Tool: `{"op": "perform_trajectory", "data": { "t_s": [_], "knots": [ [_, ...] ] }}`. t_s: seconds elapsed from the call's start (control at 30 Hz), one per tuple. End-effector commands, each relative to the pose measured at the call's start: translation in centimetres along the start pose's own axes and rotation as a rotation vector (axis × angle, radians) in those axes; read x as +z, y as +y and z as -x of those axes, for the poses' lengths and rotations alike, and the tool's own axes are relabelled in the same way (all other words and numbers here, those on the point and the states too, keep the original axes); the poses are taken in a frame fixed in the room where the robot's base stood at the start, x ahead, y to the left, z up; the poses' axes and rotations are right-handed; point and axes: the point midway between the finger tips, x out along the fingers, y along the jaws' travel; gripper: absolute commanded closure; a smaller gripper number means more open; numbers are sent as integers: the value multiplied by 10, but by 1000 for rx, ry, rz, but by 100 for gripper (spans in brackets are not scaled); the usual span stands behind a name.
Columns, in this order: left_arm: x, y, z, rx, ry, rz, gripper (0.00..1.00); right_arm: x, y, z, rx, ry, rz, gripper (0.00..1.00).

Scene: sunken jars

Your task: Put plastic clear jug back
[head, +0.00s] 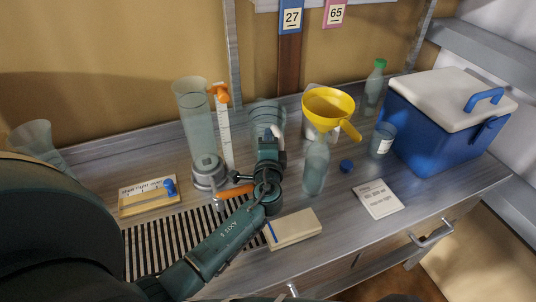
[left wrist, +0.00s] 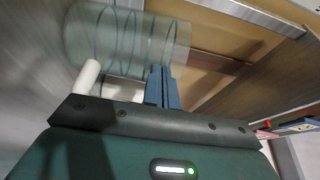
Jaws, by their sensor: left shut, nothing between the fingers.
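A clear ridged plastic jug (head: 267,113) stands upright at the back middle of the bench, partly hidden behind my left gripper. It also shows in the left wrist view (left wrist: 115,40), just past the fingers. My left gripper (head: 270,137) is at the front of this jug. Its blue fingers (left wrist: 163,88) are shut together with nothing between them; I cannot tell whether they touch the jug. Another clear vessel (head: 32,138) stands at the far left, partly hidden by my arm. My right gripper is not in view.
A tall clear cylinder (head: 193,115) stands left of the jug. A yellow funnel (head: 328,104), a clear bottle (head: 315,170) and a blue cooler (head: 440,125) are to the right. A notebook (head: 292,229), a striped mat (head: 150,247) and a card (head: 378,198) lie in front.

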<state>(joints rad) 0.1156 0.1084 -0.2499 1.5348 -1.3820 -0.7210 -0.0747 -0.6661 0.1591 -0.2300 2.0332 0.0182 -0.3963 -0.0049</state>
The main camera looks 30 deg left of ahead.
Motion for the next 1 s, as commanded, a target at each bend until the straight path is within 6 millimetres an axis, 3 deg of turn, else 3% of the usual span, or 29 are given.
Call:
{"op": "perform_trajectory", "data": {
  "t_s": [0.17, 0.57, 0.77, 1.0],
  "knots": [
    [0, 1, -23, 0, 0, 1, 100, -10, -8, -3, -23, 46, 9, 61],
    [0, 0, -23, 1, 1, 0, 100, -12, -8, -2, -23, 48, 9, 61],
    [0, 2, 1, 2, 4, 2, 100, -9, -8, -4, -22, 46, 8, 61],
    [0, 3, 56, 4, 2, 2, 100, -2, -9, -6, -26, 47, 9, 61]
  ]
}}
